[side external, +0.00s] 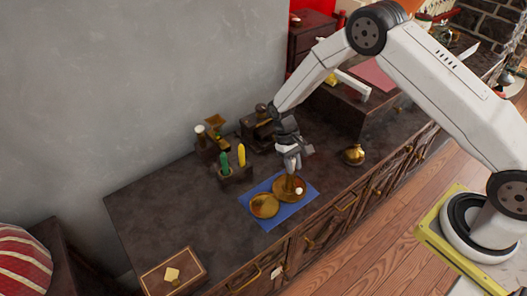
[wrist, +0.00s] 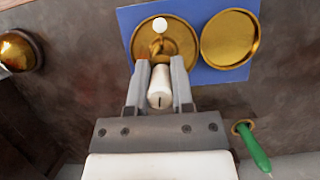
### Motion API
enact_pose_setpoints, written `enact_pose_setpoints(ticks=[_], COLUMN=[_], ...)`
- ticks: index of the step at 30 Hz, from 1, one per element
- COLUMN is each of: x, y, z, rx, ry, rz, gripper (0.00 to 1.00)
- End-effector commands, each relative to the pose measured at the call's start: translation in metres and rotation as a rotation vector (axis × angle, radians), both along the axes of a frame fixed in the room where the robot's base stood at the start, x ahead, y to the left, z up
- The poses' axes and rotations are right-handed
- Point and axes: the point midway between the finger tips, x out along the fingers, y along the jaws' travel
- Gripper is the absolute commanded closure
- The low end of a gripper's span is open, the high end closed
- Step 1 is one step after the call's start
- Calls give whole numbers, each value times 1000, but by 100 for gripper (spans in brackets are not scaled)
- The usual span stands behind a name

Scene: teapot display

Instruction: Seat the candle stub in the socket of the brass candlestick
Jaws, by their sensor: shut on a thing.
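My gripper (wrist: 160,62) is shut on the white candle stub (wrist: 160,88), with a finger on each side of it in the wrist view. The stub's dark wick end faces the wrist camera. The brass candlestick (wrist: 178,32) has a round dish and a short stem, just beyond the fingertips. Its socket is mostly hidden by the stub and fingers. In the side external view my gripper (side external: 291,166) points down over the candlestick (side external: 278,188). I cannot tell whether the stub touches the socket. A small white round piece (wrist: 160,25) shows at the dish.
A second brass dish (wrist: 229,38) lies beside the candlestick on a blue mat (side external: 273,223). A dark holder (side external: 236,177) with green and yellow sticks stands behind left. A small brass pot (side external: 354,155) stands to the right.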

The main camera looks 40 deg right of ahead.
Motion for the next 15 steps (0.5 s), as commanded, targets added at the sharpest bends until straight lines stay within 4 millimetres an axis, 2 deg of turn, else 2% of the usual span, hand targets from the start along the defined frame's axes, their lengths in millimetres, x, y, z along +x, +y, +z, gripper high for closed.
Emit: enact_pose_setpoints(ticks=[15], x=[0], y=[0], z=[-6], rx=[0], ry=[-1], rz=[0], gripper=[100])
